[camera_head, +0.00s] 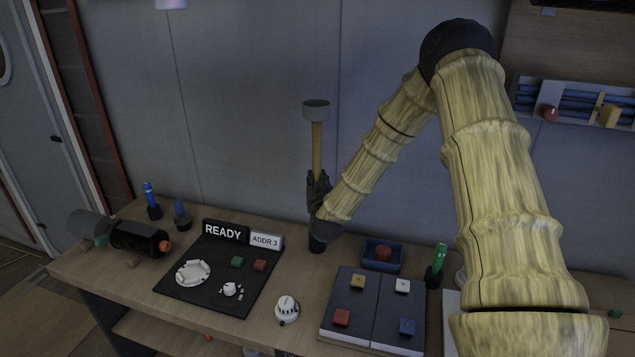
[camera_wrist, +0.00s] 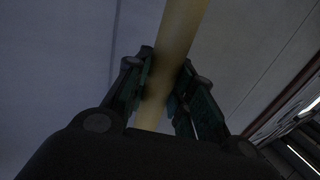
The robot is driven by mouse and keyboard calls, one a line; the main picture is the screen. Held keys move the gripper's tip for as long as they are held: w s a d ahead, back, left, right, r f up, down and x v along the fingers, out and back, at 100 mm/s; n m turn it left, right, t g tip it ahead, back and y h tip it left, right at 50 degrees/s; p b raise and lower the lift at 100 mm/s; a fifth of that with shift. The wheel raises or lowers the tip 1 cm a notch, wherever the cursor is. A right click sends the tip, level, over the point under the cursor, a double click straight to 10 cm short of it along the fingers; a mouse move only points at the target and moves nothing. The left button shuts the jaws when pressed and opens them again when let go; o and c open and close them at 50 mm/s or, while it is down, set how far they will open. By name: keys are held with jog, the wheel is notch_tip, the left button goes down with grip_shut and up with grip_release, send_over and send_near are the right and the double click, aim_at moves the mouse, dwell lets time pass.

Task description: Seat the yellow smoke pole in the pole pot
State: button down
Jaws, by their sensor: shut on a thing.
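The yellow smoke pole (camera_head: 317,150) stands about upright in the head view, with a grey cylindrical head (camera_head: 316,108) on top. My gripper (camera_head: 318,182) is shut around the pole's lower part. In the wrist view the pole (camera_wrist: 178,45) runs between the two fingers (camera_wrist: 165,88) and looks slanted. A dark cylinder (camera_head: 317,243), which looks like the pole pot, stands on the desk straight below my gripper. My gripper and wrist hide the pole's lower end, so I cannot tell whether it is inside the pot or above it.
A black panel (camera_head: 205,292) with a READY sign (camera_head: 225,231) lies left of the pot. A blue tray (camera_head: 397,258), dark button boards (camera_head: 345,318) and a green item in a holder (camera_head: 437,262) are on the right. A white knob (camera_head: 287,309) sits in front.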

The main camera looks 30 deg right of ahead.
jog(key=shift+f, duration=0.2)
dwell(0.4)
jog(key=shift+f+b, duration=1.2)
jog(key=shift+f, duration=0.25)
jog(key=shift+f+b, duration=0.85)
jog(key=shift+f, duration=0.3)
jog(key=shift+f+b, duration=1.2)
jog(key=shift+f, duration=0.4)
dwell(0.9)
jog(key=c, duration=1.1)
grip_release()
jog(key=shift+c, duration=0.2)
jog(key=v, duration=1.2)
